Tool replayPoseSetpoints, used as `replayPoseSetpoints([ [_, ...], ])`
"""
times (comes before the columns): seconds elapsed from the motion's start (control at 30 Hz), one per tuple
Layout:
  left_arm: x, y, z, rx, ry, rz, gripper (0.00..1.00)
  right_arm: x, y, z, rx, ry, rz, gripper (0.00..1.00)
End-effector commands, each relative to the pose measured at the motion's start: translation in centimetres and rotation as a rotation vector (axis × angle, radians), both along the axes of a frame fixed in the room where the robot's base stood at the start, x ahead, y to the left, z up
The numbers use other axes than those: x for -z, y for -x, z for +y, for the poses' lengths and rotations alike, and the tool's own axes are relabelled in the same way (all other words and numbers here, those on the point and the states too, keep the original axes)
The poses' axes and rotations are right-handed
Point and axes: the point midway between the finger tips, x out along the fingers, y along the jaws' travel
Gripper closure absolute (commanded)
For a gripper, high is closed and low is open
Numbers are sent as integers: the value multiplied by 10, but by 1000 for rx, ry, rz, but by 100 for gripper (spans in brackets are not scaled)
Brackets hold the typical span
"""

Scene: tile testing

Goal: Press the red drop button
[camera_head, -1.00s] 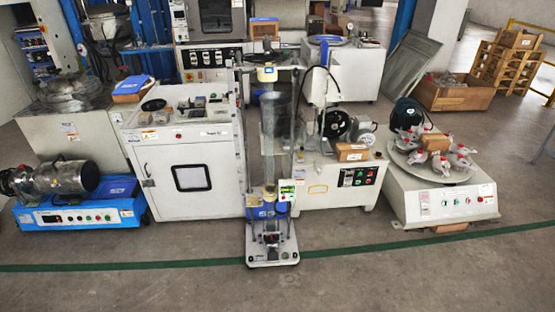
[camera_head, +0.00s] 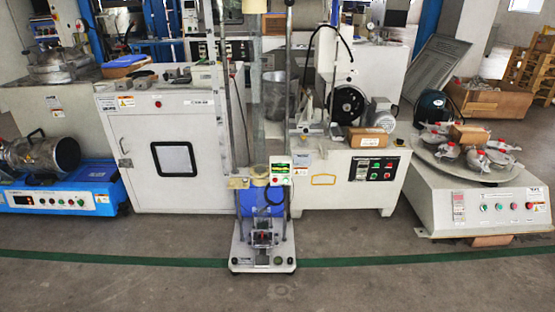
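A tall drop-test stand (camera_head: 262,262) with a white base, upright posts and a clear tube stands on the floor near the middle of the view. A small white and green control box (camera_head: 279,170) is fixed to its right side, with tiny controls on its face. A small reddish part shows low on the stand, just above the base. I cannot tell which small part is the red drop button. Neither of my grippers is in view.
A white cabinet (camera_head: 140,170) stands left of the stand and a white machine with a motor (camera_head: 325,185) right of it. A turntable machine (camera_head: 480,208) is at far right, a blue unit (camera_head: 65,200) at far left. The floor (camera_head: 330,285) in front is clear.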

Motion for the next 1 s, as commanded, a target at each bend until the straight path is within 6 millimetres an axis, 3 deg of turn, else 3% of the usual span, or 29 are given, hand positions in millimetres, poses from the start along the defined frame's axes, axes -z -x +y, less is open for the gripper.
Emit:
replayPoseSetpoints([
  [0.37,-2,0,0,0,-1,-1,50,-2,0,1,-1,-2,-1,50],
  [0.83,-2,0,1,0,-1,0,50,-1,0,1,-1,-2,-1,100],
  [1.0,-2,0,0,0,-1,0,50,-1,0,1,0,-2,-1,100],
])
